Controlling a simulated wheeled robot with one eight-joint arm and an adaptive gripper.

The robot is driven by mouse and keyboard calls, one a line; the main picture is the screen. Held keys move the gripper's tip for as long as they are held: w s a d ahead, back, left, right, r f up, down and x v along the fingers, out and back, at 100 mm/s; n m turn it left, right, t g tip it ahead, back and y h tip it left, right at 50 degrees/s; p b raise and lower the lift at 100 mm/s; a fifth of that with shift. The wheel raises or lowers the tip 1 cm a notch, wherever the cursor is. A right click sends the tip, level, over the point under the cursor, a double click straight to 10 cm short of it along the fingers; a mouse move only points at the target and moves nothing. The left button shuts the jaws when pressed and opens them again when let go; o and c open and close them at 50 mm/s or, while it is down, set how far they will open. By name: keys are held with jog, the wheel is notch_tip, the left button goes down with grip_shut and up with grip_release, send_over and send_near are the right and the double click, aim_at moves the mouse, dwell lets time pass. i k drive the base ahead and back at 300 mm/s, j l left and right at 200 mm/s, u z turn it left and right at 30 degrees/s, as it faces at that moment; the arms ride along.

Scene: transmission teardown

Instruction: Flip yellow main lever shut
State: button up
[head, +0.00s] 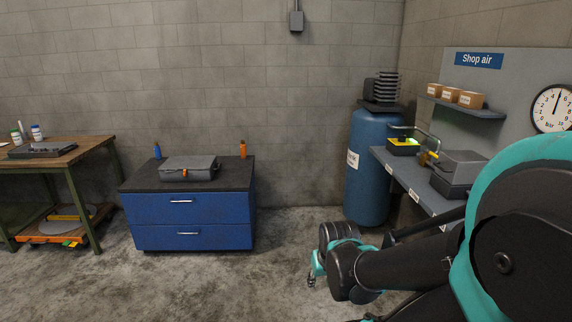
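A small yellow-orange part (428,158) sits on the grey bench under the Shop air sign, at the right. It may be the main lever, but it is too small to tell its position. A grey-green pipe rises beside it. My gripper (314,270) is low over the concrete floor at lower centre, left of the bench and well apart from it. Its fingers are small and partly hidden by my wrist, so I cannot tell whether they are open.
A blue tank (369,170) stands left of the bench (396,172). A grey box (460,172) and a black-and-yellow device (403,146) are on the bench. A blue drawer cabinet (190,222) and a wooden table (90,150) stand left. The middle floor is clear.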

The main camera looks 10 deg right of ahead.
aim_at(427, 150)
jog(key=i+z, duration=0.1)
jog(key=i, duration=0.4)
jog(key=i+j+z, duration=0.15)
jog(key=i, duration=0.3)
jog(key=i+j+z, duration=0.1)
jog(key=i, duration=0.4)
jog(key=i+j+z, duration=0.1)
jog(key=i+z, duration=0.15)
jog(key=z, duration=0.2)
jog(key=i+j+z, duration=0.15)
jog(key=z, duration=0.25)
jog(key=i+j+z, duration=0.25)
jog(key=z, duration=0.2)
jog(key=i+j+z, duration=0.15)
jog(key=j+z, duration=0.25)
jog(key=i+j+z, duration=0.15)
jog(key=j+z, duration=0.5)
jog(key=j, duration=0.15)
jog(key=k, duration=0.4)
jog(key=i, duration=0.45)
